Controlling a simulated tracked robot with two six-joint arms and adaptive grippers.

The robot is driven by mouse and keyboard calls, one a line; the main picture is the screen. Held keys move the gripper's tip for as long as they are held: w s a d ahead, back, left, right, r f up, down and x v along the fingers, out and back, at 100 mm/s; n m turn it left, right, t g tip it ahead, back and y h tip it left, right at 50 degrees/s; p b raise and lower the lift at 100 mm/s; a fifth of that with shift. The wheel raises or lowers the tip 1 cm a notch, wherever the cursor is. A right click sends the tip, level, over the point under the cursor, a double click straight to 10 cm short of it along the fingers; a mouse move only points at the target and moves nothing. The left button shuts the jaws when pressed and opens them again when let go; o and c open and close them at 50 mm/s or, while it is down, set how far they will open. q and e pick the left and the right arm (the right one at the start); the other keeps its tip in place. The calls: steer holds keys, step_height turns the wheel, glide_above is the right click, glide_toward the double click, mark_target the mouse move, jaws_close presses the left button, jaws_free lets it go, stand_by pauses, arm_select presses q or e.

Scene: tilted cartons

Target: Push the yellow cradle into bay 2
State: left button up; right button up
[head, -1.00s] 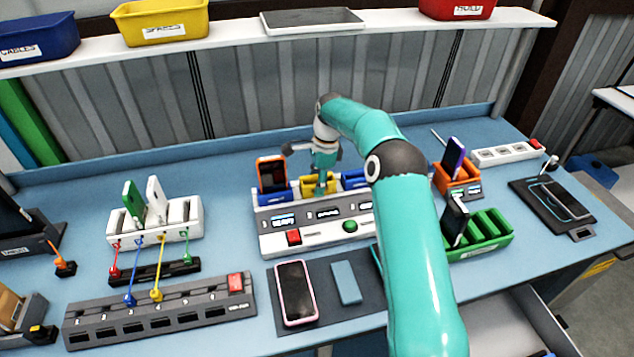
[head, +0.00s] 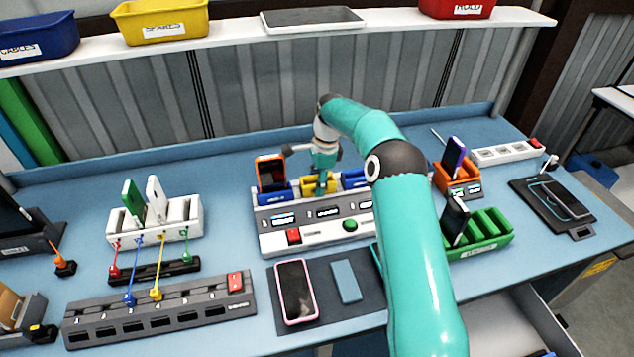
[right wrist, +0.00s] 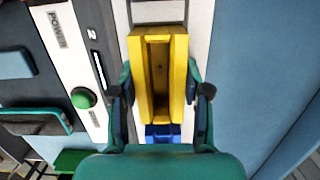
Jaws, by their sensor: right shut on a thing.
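The yellow cradle (head: 308,187) sits in the middle of the charging console (head: 275,240), behind its middle display, between blue cradles. In the right wrist view the yellow cradle (right wrist: 179,60) is an empty, open slot beside the display marked 2 (right wrist: 92,34). My right gripper (head: 324,182) is down at the cradle, partly hidden by its own wrist. In the right wrist view the fingers of my right gripper (right wrist: 161,92) flank the cradle's sides, shut on it. How deep the cradle sits in its bay cannot be told. My left gripper is out of view.
A blue cradle (head: 273,198) at left holds an orange-cased phone (head: 271,172). Another blue cradle (head: 354,180) stands at right. A red button (head: 293,236) and green button (head: 350,225) are on the console front. A pink-cased phone (head: 296,291) lies in front.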

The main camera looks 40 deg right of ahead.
steer(key=shift+s+a+f, duration=0.1)
steer(key=shift+s+f, duration=0.05)
steer(key=shift+f, duration=0.2)
steer(key=o, duration=1.2)
steer(key=shift+o, duration=0.2)
steer(key=shift+r, duration=0.2)
steer(key=shift+r, duration=0.25)
step_height(320, 180, up, 11)
steer(key=d, duration=0.1)
steer(key=shift+s+d, duration=0.3)
steer(key=shift+d, duration=0.05)
